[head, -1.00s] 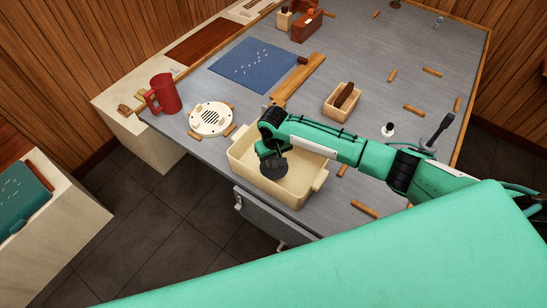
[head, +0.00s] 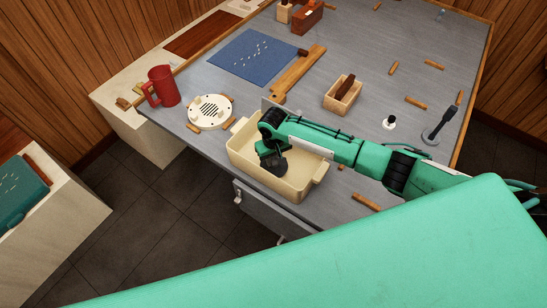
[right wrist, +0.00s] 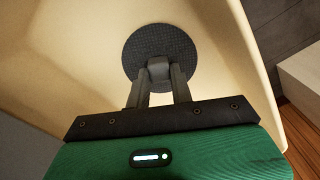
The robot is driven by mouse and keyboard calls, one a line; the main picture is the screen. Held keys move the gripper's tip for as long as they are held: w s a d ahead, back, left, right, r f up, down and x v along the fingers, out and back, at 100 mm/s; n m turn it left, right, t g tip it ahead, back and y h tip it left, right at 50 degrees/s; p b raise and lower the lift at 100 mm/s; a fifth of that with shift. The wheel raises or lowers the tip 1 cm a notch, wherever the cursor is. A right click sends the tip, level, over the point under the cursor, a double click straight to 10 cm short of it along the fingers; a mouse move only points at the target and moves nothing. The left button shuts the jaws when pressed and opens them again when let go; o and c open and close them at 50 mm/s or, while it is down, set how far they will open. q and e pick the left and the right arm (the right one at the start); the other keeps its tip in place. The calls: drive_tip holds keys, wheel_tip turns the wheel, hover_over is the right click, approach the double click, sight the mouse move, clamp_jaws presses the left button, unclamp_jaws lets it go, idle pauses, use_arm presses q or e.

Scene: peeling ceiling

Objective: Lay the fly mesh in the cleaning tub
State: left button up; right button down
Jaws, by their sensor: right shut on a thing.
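The cleaning tub (head: 309,186) is a cream rectangular basin with handles, at the front edge of the grey table. The fly mesh (right wrist: 160,45) is a dark round disc with a fine grid, seen against the cream tub in the right wrist view. My right gripper (right wrist: 159,72) is shut on it at a small grey part near its near edge. In the head view the right gripper (head: 272,158) reaches down inside the tub, and the mesh (head: 279,168) is partly hidden by it. I cannot tell whether the mesh touches the tub floor. My left gripper is out of view.
A white round slotted disc (head: 210,112) and a red mug (head: 161,86) stand left of the tub. A blue mat (head: 253,59), a wooden bar (head: 300,73) and a small wooden box (head: 343,95) lie behind. Several wooden pegs are scattered at the right.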

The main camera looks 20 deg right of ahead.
drive_tip(key=shift+f, duration=0.3)
idle(0.5)
drive_tip(key=c, duration=1.1)
unclamp_jaws()
drive_tip(key=shift+c, duration=0.2)
wheel_tip(320, 180, up, 14)
drive_tip(key=b, duration=0.2)
drive_tip(key=shift+f, duration=0.15)
